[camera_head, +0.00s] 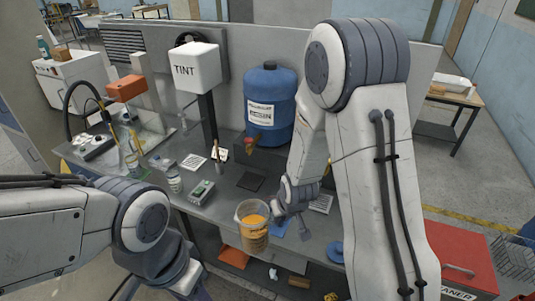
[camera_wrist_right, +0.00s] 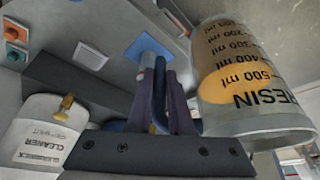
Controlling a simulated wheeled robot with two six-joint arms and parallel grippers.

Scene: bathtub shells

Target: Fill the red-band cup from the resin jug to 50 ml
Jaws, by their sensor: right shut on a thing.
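The resin jug (camera_head: 252,232) is a clear graduated vessel with orange resin in it, near the bench's front edge. My right gripper (camera_head: 285,205) is at its right side, shut on the jug. In the right wrist view the jug (camera_wrist_right: 255,95) shows its RESIN label and ml marks, beside the shut fingers (camera_wrist_right: 163,85). The jug looks roughly upright in the head view. My left gripper (camera_head: 195,288) is at the bottom edge, mostly cut off, so its jaws cannot be read. I cannot make out a red band on any cup.
A blue resin drum (camera_head: 270,105) with a tap stands at the back of the grey bench (camera_head: 225,218). A white TINT box (camera_head: 193,68) is to its left. A clear container (camera_head: 173,180) and a small grey device (camera_head: 201,192) sit left of the jug. A red cleaner cabinet (camera_head: 465,262) is at right.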

